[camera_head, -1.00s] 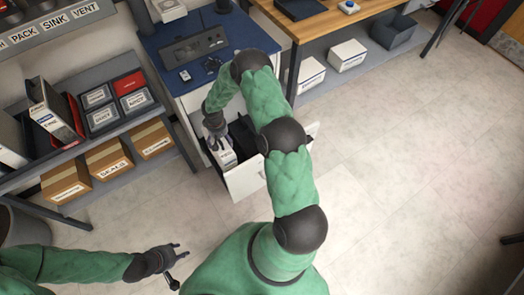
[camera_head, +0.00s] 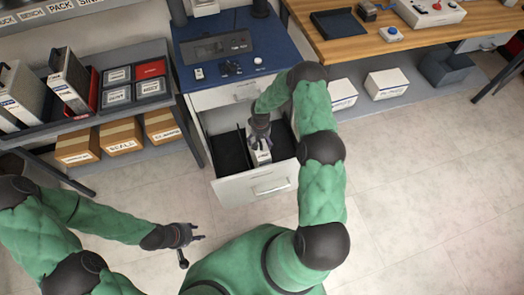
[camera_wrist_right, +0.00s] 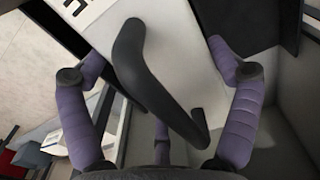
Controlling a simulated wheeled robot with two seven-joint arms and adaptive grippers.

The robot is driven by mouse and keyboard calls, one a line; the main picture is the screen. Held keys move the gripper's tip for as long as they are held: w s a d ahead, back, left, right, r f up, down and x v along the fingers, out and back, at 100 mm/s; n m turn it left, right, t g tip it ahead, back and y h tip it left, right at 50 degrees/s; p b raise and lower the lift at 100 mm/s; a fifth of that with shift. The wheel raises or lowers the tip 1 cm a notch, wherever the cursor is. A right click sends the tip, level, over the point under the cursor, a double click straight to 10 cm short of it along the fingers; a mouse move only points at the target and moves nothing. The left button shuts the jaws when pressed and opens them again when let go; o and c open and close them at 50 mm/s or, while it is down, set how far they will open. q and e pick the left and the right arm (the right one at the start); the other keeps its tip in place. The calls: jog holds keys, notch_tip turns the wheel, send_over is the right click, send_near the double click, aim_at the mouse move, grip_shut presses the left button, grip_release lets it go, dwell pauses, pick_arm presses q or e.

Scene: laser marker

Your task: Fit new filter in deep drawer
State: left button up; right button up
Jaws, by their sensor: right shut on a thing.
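The white filter (camera_head: 262,157), a box with a label, is at the open deep drawer (camera_head: 256,187), between two dark sections, in the head view. Its depth in the drawer is hard to tell. My right gripper (camera_head: 260,140) is over it and shut on it. The handle is hidden in the head view. My left gripper (camera_head: 190,235) is empty and open over the floor, left of the drawer.
The blue-topped cabinet (camera_head: 232,70) holds the drawer. A shelf (camera_head: 90,120) at left carries grey boxes with black handles (camera_head: 70,82), bins and cardboard boxes (camera_head: 120,137). A wooden bench (camera_head: 350,47) stands at right. The floor in front is clear.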

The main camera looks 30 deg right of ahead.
jog(key=shift+w+f+b, duration=0.1)
jog(key=shift+f+b, duration=0.75)
jog(key=shift+f, duration=1.9)
jog(key=o, duration=1.4)
jog(key=shift+f, duration=0.1)
jog(key=shift+c, duration=0.2)
jog(key=shift+o, duration=0.2)
notch_tip(320, 180, up, 12)
jog(key=p, duration=0.4)
jog(key=shift+r+p, duration=0.25)
jog(key=shift+p, duration=0.05)
